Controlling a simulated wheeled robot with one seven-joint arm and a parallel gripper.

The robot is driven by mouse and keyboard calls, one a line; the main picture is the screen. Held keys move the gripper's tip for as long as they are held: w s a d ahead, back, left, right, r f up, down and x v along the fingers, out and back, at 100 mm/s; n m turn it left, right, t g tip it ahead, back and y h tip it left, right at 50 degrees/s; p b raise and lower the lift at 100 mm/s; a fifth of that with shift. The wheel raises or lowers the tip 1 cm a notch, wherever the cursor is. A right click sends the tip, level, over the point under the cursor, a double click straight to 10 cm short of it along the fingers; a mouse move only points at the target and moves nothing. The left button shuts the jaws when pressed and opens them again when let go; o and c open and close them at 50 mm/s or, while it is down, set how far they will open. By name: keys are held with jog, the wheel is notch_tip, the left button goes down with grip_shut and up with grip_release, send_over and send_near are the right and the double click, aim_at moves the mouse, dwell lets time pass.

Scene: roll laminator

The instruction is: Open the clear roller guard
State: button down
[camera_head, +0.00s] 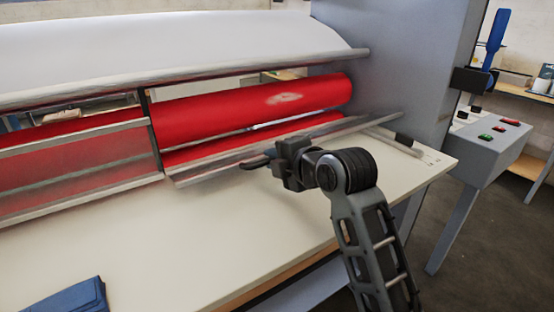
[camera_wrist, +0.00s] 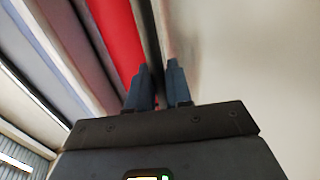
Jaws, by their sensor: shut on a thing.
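The clear roller guard (camera_head: 75,165) shows as a see-through framed panel over the red rollers at the left in the head view. To its right, beyond a dark upright, the upper red roller (camera_head: 250,102) shows brightly. A grey rail (camera_head: 215,169) runs along the lower front of this right section. My gripper (camera_head: 262,161) is at this rail, its fingers pointing left. In the wrist view the fingertips (camera_wrist: 160,68) straddle a narrow grey bar (camera_wrist: 148,35), closed on it. The exact contact is partly hidden by the fingers.
A cream worktop (camera_head: 190,235) lies below the rail, mostly clear, with a dark blue item (camera_head: 78,297) at its front left. A grey side housing (camera_head: 400,70) stands at right. A control box (camera_head: 490,140) with red and green buttons is beyond it.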

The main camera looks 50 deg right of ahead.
jog(key=c, duration=1.2)
grip_release()
jog(key=shift+c, duration=0.2)
jog(key=b+v, duration=0.1)
jog(key=v, duration=0.7)
jog(key=shift+w+f, duration=0.1)
